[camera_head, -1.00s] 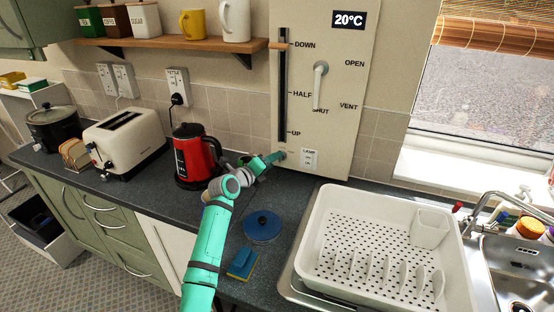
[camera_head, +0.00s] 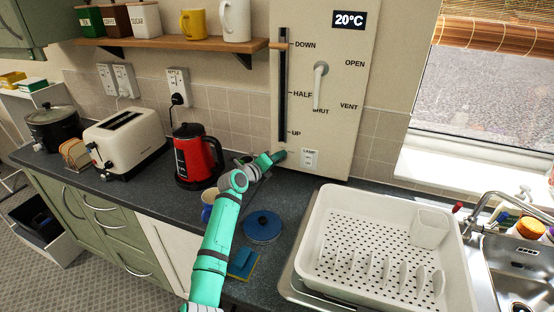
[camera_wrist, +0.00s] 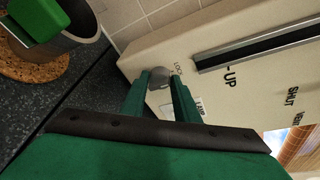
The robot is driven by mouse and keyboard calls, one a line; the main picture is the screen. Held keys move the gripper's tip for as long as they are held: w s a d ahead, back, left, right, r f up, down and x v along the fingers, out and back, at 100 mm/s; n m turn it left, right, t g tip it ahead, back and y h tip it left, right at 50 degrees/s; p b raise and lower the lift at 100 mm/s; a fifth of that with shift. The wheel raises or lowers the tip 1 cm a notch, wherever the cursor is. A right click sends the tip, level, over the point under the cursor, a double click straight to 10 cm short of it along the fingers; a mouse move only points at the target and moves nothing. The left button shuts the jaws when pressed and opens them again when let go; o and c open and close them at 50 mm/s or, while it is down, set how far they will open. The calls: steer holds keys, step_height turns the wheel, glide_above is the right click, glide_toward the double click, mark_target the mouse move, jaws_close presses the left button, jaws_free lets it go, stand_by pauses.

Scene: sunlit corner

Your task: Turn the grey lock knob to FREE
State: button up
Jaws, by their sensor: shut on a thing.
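The grey lock knob (camera_wrist: 158,74) sits low on the cream panel, with the word LOCK printed beside it in the wrist view. My gripper (camera_wrist: 161,80) has its two green fingers on either side of the knob and is shut on it. In the head view my gripper (camera_head: 279,156) reaches the panel's lower left corner and hides the knob. The knob's pointing direction and the word FREE cannot be made out.
The panel (camera_head: 345,150) also carries a slider (camera_head: 279,46) at DOWN, a white lever (camera_head: 320,70) hanging towards SHUT, and a lamp switch (camera_head: 309,158).

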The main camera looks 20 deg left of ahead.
steer(key=shift+o, duration=0.2)
steer(key=shift+m, duration=0.3)
steer(key=m+y, duration=0.1)
steer(key=m, duration=0.1)
steer(key=m+y, duration=0.2)
steer(key=m, duration=0.1)
steer(key=d+m+y, duration=0.1)
steer(key=m, duration=0.2)
steer(key=shift+r+g+y, duration=0.1)
steer(key=shift+g+y, duration=0.2)
steer(key=shift+m, duration=0.3)
steer(key=shift+c, duration=0.2)
steer(key=o, duration=1.1)
steer(key=shift+c, duration=0.2)
steer(key=shift+s, duration=0.1)
steer(key=v, duration=1)
steer(key=shift+s, duration=0.3)
steer(key=shift+w+d, duration=0.1)
